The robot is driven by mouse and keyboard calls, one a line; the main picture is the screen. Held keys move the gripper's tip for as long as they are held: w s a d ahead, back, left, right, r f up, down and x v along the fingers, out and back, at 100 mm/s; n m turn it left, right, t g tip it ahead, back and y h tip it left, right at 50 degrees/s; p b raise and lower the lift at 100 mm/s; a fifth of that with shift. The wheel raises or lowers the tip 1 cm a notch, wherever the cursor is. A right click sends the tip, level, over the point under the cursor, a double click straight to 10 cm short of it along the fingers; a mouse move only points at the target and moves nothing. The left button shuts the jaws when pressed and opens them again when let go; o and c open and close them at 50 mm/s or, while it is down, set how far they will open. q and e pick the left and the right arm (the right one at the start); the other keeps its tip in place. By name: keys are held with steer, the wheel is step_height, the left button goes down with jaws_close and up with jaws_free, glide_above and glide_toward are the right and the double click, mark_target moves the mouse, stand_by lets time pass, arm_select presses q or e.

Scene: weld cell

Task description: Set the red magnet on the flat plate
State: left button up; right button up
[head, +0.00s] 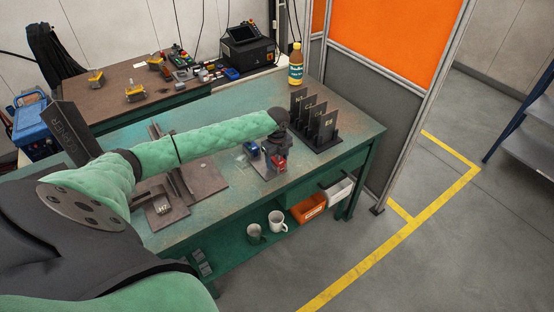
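My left gripper (275,148) points down over the right half of the green workbench. The red magnet (280,163) shows directly at its fingertips, partly covered by them. Whether the fingers are closed on it is too small to tell. A blue magnet (250,149) sits just left of the gripper. A flat dark plate (207,181) lies on the bench left of the gripper, partly behind my forearm, beside a long upright strip. A smaller plate with a pale marking (165,212) lies nearer the front left. My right gripper is not in view.
A rack of upright dark plates (316,125) stands right of the gripper, with a yellow bottle (296,65) behind it. The bench's front right is clear.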

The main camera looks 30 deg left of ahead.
arm_select(q)
steer(key=shift+o, duration=0.5)
steer(key=shift+s+f, duration=0.1)
steer(key=shift+f, duration=0.05)
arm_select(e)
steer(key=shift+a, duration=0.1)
arm_select(q)
step_height(320, 180, up, 7)
steer(key=b, duration=0.2)
steer(key=shift+f+b, duration=0.1)
steer(key=shift+b, duration=0.25)
steer(key=shift+r, duration=0.6)
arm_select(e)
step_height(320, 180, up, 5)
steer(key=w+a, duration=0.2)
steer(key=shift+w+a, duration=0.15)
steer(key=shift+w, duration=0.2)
